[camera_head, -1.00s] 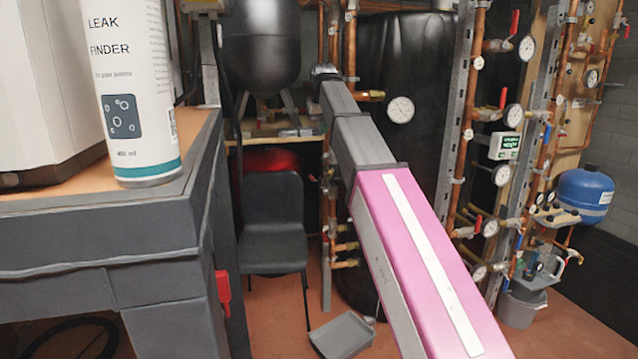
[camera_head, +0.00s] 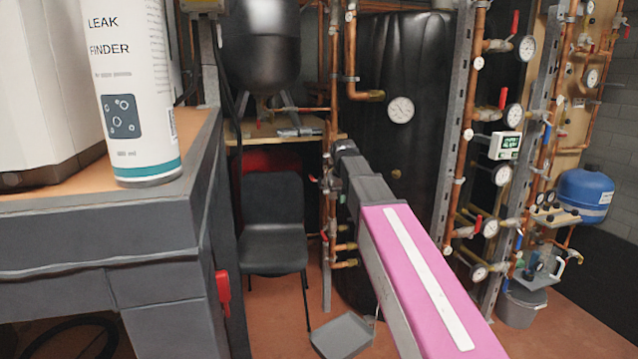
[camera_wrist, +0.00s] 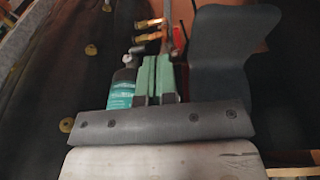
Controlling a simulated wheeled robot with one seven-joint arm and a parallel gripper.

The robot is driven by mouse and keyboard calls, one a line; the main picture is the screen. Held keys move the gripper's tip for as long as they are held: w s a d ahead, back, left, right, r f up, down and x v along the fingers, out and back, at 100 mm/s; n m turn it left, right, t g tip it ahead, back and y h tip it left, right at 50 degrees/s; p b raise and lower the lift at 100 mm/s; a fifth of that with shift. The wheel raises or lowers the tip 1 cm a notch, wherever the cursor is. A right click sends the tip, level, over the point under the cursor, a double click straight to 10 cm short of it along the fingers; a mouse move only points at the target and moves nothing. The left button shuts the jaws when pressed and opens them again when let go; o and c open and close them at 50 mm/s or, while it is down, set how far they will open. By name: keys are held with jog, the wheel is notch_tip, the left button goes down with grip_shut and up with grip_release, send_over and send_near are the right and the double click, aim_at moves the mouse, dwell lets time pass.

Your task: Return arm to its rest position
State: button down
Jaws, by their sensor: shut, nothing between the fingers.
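My arm, grey with a pink section, reaches forward in the head view toward the pipework, above the floor. Its far end is in front of the tall black tank (camera_head: 432,130). My gripper (camera_wrist: 155,65) shows in the wrist view as two green fingers side by side, shut and empty. It is hard to make out in the head view. A dark bottle with a teal label (camera_wrist: 121,92) appears just left of the fingers in the wrist view; whether it touches them I cannot tell.
A workbench (camera_head: 90,240) fills the left, with a Leak Finder bottle (camera_head: 138,95) near its edge. A dark chair (camera_head: 273,230) stands left of my arm. Copper pipes with gauges (camera_head: 510,118) line the right. A grey dustpan-like tray (camera_head: 342,336) lies on the floor.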

jog(key=s+d+f, duration=0.3)
jog(key=s+f, duration=0.4)
jog(key=f, duration=0.3)
jog(key=s+d+f+m+g, duration=0.1)
jog(key=s+d+f, duration=0.3)
jog(key=s+f, duration=0.4)
jog(key=s+d+f+m+g, duration=0.1)
jog(key=s+d+f, duration=0.3)
jog(key=f, duration=0.9)
jog(key=s, duration=0.3)
jog(key=shift+s+f, duration=0.2)
jog(key=shift+s, duration=0.05)
